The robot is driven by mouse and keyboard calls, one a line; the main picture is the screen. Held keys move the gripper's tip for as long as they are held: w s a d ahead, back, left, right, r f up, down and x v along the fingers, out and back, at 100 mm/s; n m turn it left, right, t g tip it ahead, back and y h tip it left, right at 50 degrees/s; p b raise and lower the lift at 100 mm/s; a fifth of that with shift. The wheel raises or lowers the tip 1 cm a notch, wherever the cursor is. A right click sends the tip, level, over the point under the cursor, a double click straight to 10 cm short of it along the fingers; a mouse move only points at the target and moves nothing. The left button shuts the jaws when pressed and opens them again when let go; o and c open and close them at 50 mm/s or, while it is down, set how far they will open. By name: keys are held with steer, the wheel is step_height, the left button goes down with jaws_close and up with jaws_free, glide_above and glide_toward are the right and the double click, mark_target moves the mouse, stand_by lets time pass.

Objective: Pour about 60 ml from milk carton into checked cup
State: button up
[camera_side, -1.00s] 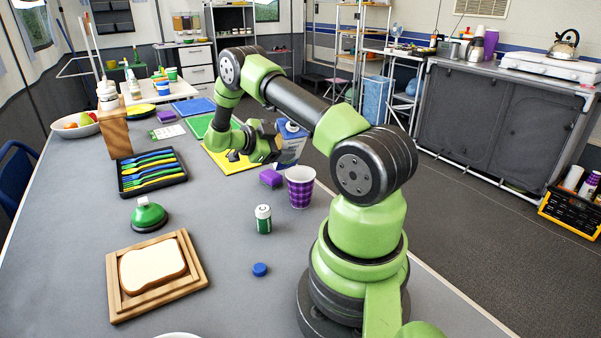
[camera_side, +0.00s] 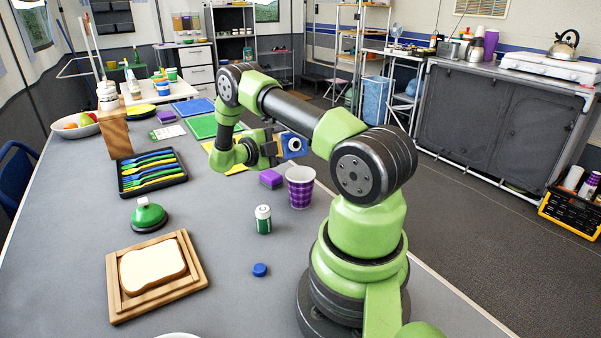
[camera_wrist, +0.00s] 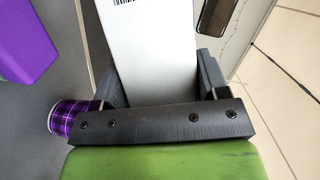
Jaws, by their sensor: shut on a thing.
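The milk carton (camera_side: 293,145) is held in my gripper (camera_side: 270,146) above the table. In the side view its blue top with a round spout opening faces the camera, so the carton is tilted well over. In the wrist view the carton's white side (camera_wrist: 155,50) fills the space between the fingers of my gripper (camera_wrist: 160,90), which is shut on it. The purple checked cup (camera_side: 300,188) stands upright on the table, below and slightly right of the carton's top. It also shows at the left of the wrist view (camera_wrist: 65,118). No stream of milk shows. The cup's contents are hidden.
A purple sponge-like block (camera_side: 271,179) lies left of the cup. A small green-and-white jar (camera_side: 263,219) and a blue cap (camera_side: 260,270) are nearer the camera.

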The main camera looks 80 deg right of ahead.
steer(key=shift+s+a+r+m+h, duration=0.25)
steer(key=shift+a+r+m+h, duration=0.1)
steer(key=shift+r+m, duration=0.4)
steer(key=shift+f+m+h, duration=0.3)
steer(key=shift+m+h, duration=0.05)
steer(key=shift+m, duration=0.5)
steer(key=shift+s+a+r+m+g+h, duration=0.15)
steer(key=shift+r+m+g+h, duration=0.15)
steer(key=shift+r+m+g, duration=0.55)
steer(key=shift+w+d+m+t, duration=0.25)
steer(key=shift+d+m+t, duration=0.1)
steer(key=shift+d+m, duration=0.1)
steer(key=shift+s+a+r+m, duration=0.15)
steer(key=shift+r+m, duration=0.3)
steer(key=shift+m, duration=0.35)
stand_by(0.9)
